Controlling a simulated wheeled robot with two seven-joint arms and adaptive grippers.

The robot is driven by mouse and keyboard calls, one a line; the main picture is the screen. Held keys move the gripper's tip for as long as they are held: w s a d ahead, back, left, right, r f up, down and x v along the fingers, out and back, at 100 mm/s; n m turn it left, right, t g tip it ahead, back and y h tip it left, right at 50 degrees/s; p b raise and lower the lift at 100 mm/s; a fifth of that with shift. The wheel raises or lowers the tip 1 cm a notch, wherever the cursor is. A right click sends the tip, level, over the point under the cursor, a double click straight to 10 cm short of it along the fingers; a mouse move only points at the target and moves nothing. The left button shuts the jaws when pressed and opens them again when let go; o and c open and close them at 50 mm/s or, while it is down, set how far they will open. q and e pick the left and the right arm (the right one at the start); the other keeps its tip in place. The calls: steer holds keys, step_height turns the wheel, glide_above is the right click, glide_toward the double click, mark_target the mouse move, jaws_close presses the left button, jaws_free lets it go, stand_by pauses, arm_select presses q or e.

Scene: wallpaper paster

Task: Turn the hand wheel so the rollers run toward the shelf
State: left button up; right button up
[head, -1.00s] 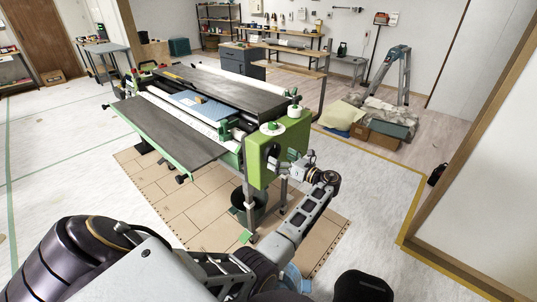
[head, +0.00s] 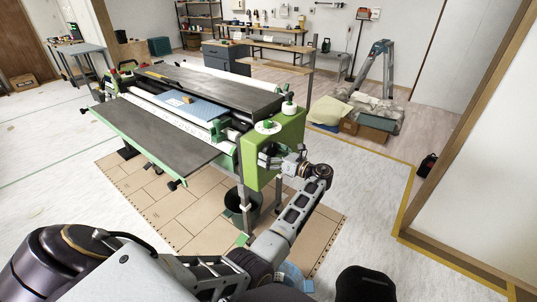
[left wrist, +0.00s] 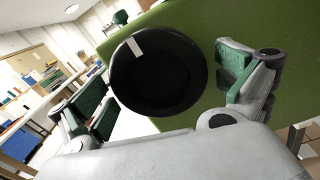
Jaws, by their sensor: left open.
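The wallpaper paster stands on cardboard in the middle of the head view, with a green end housing (head: 262,170) and long white rollers (head: 170,110). The black hand wheel (left wrist: 158,88) with a white mark on its rim is large in the left wrist view, in front of the green housing. In the head view my gripper largely hides it. My left gripper (head: 277,160) is at the housing's right face. In the left wrist view its green-padded fingers (left wrist: 166,84) are open, one on each side of the wheel; I cannot tell whether they touch it. My right gripper is not in view.
A metal shelf (head: 201,22) stands against the back wall, with a workbench (head: 268,42) to its right. A black bucket (head: 240,203) is under the paster. A stepladder (head: 377,68) and boxes (head: 365,133) are at the right.

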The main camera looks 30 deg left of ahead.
arm_select(q)
steer(key=c, duration=1)
steer(key=shift+o, duration=0.3)
